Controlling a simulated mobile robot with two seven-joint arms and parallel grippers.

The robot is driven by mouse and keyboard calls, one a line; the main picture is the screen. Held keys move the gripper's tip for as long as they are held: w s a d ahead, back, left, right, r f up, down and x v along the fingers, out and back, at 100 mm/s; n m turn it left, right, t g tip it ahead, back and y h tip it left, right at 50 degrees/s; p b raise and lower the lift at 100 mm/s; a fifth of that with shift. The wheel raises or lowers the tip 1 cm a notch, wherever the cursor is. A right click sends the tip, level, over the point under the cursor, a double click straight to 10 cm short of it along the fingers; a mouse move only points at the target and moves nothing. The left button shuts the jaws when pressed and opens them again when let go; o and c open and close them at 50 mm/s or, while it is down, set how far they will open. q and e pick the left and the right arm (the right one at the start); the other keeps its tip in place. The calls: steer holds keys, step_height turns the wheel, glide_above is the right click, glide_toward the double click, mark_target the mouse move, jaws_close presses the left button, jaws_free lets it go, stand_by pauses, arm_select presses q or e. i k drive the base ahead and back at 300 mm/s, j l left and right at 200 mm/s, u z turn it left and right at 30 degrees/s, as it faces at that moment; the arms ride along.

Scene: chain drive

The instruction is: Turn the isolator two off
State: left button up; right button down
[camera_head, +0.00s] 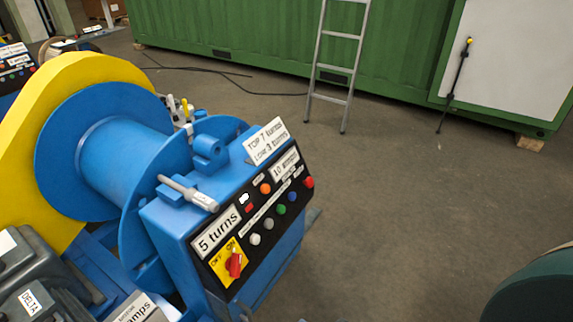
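A rotary isolator switch (235,264) with a red handle on a yellow plate sits at the lower left of a black control panel (268,230). The plate has an OFF label on its left and an ON label at its top. The red handle stands roughly upright in the picture and seems to point toward ON. No number two is readable on it. The panel is on the sloped face of a blue machine box (175,235). Neither of my grippers is in view.
A blue drum (125,155) with a yellow guard (50,95) stands left. A ladder (335,65) leans at a green container (230,30). Open floor (400,200) lies right; a dark green round object (535,290) is bottom right.

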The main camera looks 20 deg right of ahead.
mark_target(233, 264)
steer(key=i+l+u, duration=0.1)
steer(key=l, duration=0.95)
steer(key=l+u, duration=0.1)
steer(key=l, duration=0.95)
steer(key=i, duration=0.05)
